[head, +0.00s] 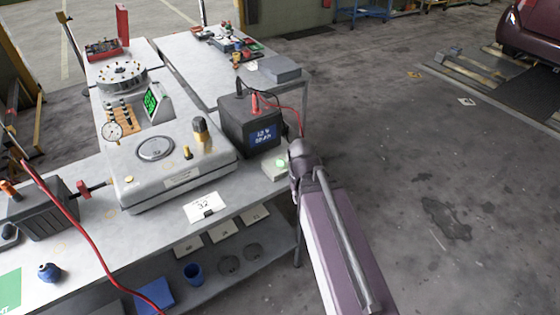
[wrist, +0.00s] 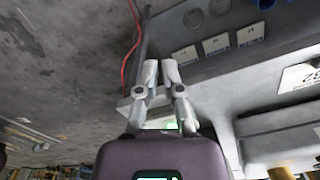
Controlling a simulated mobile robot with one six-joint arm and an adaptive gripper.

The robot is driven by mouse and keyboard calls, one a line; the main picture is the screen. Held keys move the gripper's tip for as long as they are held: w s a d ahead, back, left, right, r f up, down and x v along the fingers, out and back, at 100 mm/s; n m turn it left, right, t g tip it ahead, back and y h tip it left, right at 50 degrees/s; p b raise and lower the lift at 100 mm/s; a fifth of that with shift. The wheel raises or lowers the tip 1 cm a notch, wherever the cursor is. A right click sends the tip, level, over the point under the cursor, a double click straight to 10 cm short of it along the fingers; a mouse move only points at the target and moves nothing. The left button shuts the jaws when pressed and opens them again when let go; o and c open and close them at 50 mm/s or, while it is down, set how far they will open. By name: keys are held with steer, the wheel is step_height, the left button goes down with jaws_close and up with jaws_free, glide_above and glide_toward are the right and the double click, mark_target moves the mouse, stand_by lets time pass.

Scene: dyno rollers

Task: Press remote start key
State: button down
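A small pale box (head: 272,172) with a round green key (head: 281,162) sits at the right edge of the near bench, just below the black box with a blue display. It is likely the remote start. In the wrist view, a patch of green (wrist: 163,123) shows between my gripper's finger linkages, with a pale edge beside it. My gripper (wrist: 160,64) is empty, its two fingertips drawn together. The fingers hide part of the view behind them; I cannot tell whether they touch anything. In the head view my arm reaches up beside the box, and the gripper cannot be made out.
A black display box (head: 250,125) with a red cable stands behind the pale box. A large grey scale-like unit (head: 170,165) is to its left. A label card (head: 204,207) is at the bench front. Several cards and a blue cup (head: 193,273) occupy the lower shelf. Floor at right is mostly clear.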

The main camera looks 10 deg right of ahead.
mark_target(280, 162)
steer(key=w+r+m+p, duration=0.3)
steer(key=w+m, duration=0.1)
steer(key=w, duration=0.3)
steer(key=w+a+r+m+p, duration=0.1)
steer(key=w+r+m+p, duration=0.2)
steer(key=w+m, duration=0.2)
steer(key=w+r+m+p, duration=0.3)
steer(key=w+m, duration=0.1)
steer(key=w, duration=0.7)
steer(key=shift+a+r, duration=0.25)
steer(key=shift+a, duration=0.05)
steer(key=shift+f, duration=0.15)
step_height(280, 162, down, 14)
steer(key=b, duration=1.3)
steer(key=shift+b, duration=0.35)
